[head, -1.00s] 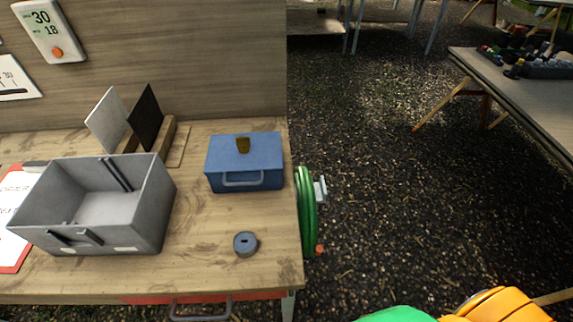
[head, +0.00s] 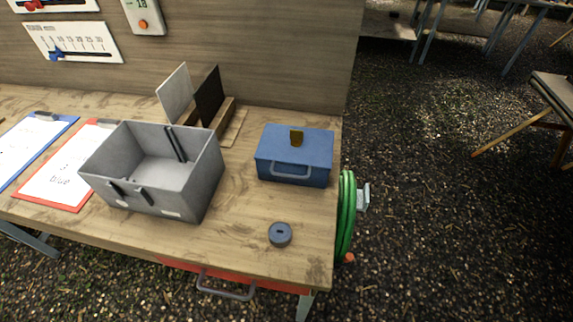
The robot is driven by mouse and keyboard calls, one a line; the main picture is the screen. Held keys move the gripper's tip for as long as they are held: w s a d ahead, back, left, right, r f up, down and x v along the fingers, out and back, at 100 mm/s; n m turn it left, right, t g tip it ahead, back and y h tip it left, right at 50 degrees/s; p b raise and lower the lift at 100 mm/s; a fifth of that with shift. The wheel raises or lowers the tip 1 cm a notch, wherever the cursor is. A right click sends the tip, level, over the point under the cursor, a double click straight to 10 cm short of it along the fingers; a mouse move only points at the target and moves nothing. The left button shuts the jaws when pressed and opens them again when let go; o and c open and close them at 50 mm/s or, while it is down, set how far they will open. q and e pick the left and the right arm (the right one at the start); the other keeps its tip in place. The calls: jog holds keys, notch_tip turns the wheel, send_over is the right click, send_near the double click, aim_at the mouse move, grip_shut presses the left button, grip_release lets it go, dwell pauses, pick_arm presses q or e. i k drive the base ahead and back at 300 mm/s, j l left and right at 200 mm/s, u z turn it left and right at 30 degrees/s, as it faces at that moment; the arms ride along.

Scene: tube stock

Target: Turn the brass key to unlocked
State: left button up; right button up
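The brass key (head: 296,138) stands up from the top of the blue box (head: 292,172), near the back right of the wooden table. The box has a grey handle on its front and its lid looks shut. The key is small here, and I cannot tell which position it is turned to. Neither of my grippers shows in the head view.
A grey open bin (head: 205,188) stands left of the blue box. A dark round disc (head: 280,234) with a slot lies in front of the box. A green hose (head: 346,215) hangs at the table's right edge. A red drawer (head: 180,266) is below the front edge. Clipboards lie at left.

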aim_at(296, 136)
jog(key=k+j+z, duration=0.2)
jog(key=z, duration=0.25)
jog(key=k+j+z, duration=0.2)
jog(key=z, duration=0.25)
